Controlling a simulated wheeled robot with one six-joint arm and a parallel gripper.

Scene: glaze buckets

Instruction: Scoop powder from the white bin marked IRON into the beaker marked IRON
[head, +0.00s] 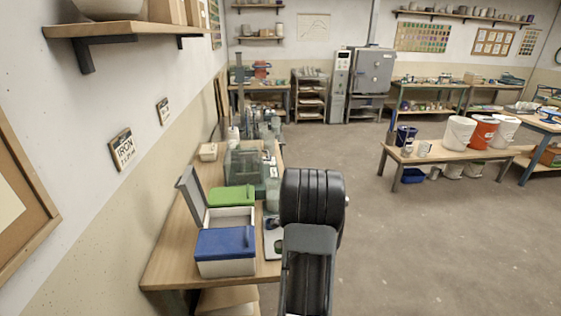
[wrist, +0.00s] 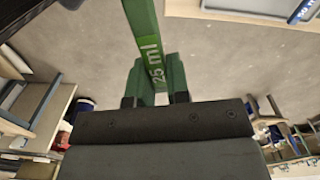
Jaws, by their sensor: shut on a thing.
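My gripper (wrist: 154,98) is shut on the green handle of a 25 ml scoop (wrist: 145,35). The handle extends toward the top of the wrist view, and the scoop's bowl is out of frame. In the head view, a white bin (head: 230,217) stands on the left bench, its grey lid (head: 190,194) raised at the left. My gripper is hidden in the head view.
A blue-lidded bin (head: 225,250) stands in front of the open bin, and a green-lidded bin (head: 232,196) behind it. A clear greenish box (head: 243,165) and glassware stand farther back. Right of the bench is open floor. A low bench (head: 440,155) holds buckets.

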